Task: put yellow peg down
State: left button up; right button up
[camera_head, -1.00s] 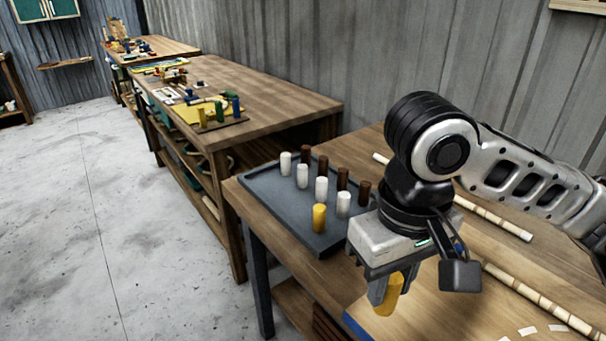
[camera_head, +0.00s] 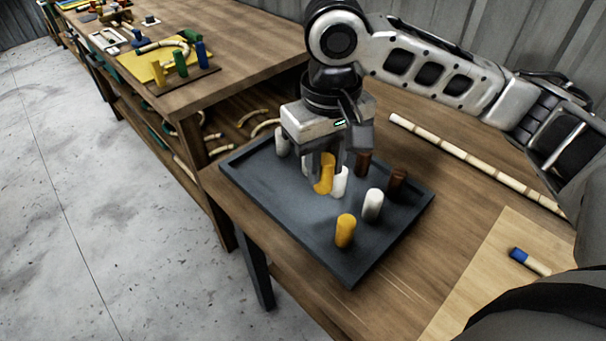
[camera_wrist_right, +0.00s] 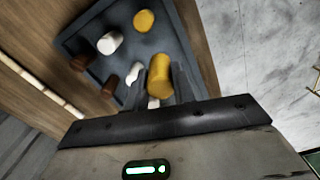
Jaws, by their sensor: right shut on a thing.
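My right gripper (camera_head: 322,176) is shut on a yellow peg (camera_head: 327,174), which is roughly upright above the dark grey tray (camera_head: 290,226). The held peg also shows between the fingers in the right wrist view (camera_wrist_right: 157,83). I cannot tell whether its lower end touches the tray. A second yellow peg (camera_head: 345,231) stands near the tray's front edge. White pegs (camera_head: 372,205) and brown pegs (camera_head: 397,184) stand on the tray, some partly hidden by the gripper. My left gripper is not in view.
A rattan pole (camera_head: 470,160) lies on the table behind the tray. A light board (camera_head: 490,262) with a blue-tipped stick (camera_head: 530,261) is at the right. Another workbench (camera_head: 230,55) with coloured pegs stands at the far left. The tray's left front part is bare.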

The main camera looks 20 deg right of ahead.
jog(key=w+f, duration=0.6)
jog(key=shift+w+a+f, duration=0.25)
jog(key=shift+w+a, duration=0.1)
jog(key=shift+w+f, duration=0.1)
jog(key=shift+f, duration=1.55)
jog(key=shift+f, duration=0.15)
jog(key=o, duration=1)
jog(key=shift+c, duration=0.2)
notch_tip(320, 180, up, 12)
jog(key=shift+r, duration=0.2)
